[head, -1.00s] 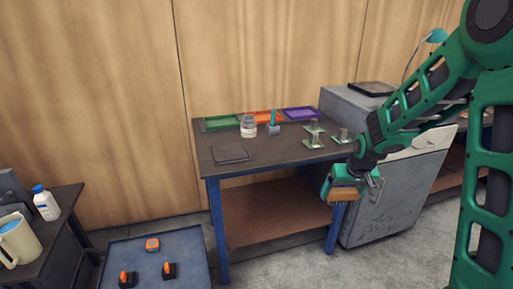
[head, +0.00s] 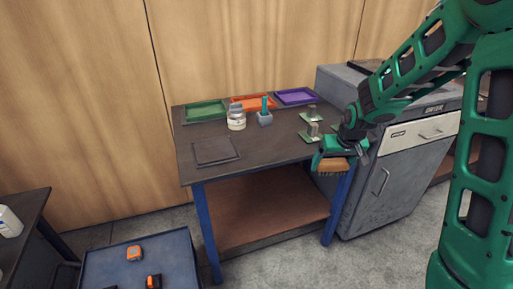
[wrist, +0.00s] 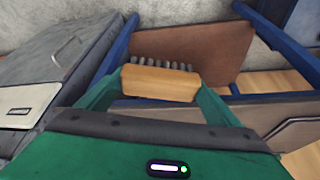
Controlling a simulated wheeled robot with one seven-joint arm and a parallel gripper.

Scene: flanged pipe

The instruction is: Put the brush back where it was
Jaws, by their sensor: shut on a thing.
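The brush has a tan wooden block (head: 332,165) with dark bristles that point down. My gripper (head: 330,160) is shut on the brush and holds it in the air in front of the workbench's right front corner. In the wrist view the brush block (wrist: 160,84) sits between the two green fingers, with its grey bristles on the far side. The workbench (head: 265,150) has a dark top, blue legs and a brown lower shelf (head: 265,205).
On the bench stand green (head: 206,112), orange (head: 252,102) and purple (head: 296,96) trays, a jar (head: 237,119), a small holder (head: 265,118), a dark flat pad (head: 215,151) and metal pieces on green plates (head: 312,130). A grey cabinet (head: 375,190) stands right. The bench's front middle is clear.

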